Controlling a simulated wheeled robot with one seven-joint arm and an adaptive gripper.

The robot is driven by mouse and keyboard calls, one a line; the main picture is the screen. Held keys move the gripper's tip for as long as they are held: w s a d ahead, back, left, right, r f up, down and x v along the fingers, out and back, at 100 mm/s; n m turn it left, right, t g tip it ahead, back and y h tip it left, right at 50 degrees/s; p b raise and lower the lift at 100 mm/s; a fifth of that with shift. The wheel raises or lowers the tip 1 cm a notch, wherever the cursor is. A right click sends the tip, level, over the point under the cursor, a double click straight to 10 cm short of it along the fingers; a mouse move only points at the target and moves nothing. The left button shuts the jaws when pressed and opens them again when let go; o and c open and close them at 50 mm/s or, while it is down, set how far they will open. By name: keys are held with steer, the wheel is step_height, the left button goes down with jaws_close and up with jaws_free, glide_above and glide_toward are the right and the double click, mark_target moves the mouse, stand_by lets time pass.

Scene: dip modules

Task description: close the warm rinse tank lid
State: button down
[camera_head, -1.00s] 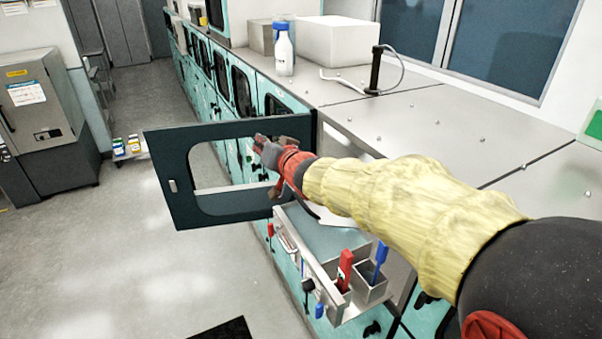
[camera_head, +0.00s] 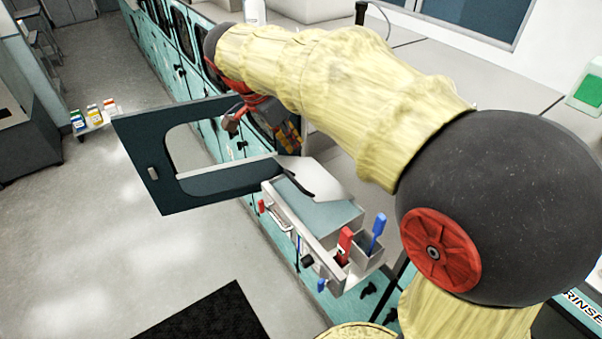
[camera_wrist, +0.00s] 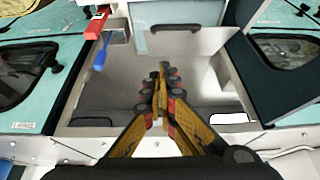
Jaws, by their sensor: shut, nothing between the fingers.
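A dark teal panel with a window opening (camera_head: 150,165) stands swung open from the teal cabinet row in the head view. I cannot tell if it is the warm rinse tank lid; no label shows on it. My gripper (camera_head: 232,122) shows partly near the panel's upper edge, with the yellow-sleeved arm hiding much behind it. In the wrist view my gripper (camera_wrist: 161,80) is shut and empty, pointing over a grey metal recess (camera_wrist: 205,75). A dark panel (camera_wrist: 275,85) stands at the right there. Contact with the panel cannot be told.
A partly cut-off RINSE label (camera_head: 580,306) is at lower right. A dark mat (camera_head: 215,318) lies on the floor.

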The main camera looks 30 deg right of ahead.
steer(key=p, duration=0.2)
glide_above(300, 188)
steer(key=d, duration=0.3)
step_height(300, 188, down, 9)
steer(key=shift+a+f+p, duration=0.2)
steer(key=shift+a+f, duration=0.1)
steer(key=shift+f, duration=0.35)
steer(key=shift+a+f+p, duration=0.15)
steer(key=shift+a+f, duration=0.2)
steer(key=shift+f, duration=0.3)
steer(key=shift+a+f+p, duration=0.2)
steer(key=shift+a+f, duration=0.1)
steer(key=shift+f, duration=0.35)
steer(key=shift+a+f+h+b, duration=0.3)
steer(key=shift+a+f+b, duration=0.25)
steer(key=shift+b, duration=0.7)
steer(key=shift+a+f+b, duration=0.1)
steer(key=shift+f+b, duration=0.1)
steer(key=shift+b, duration=0.2)
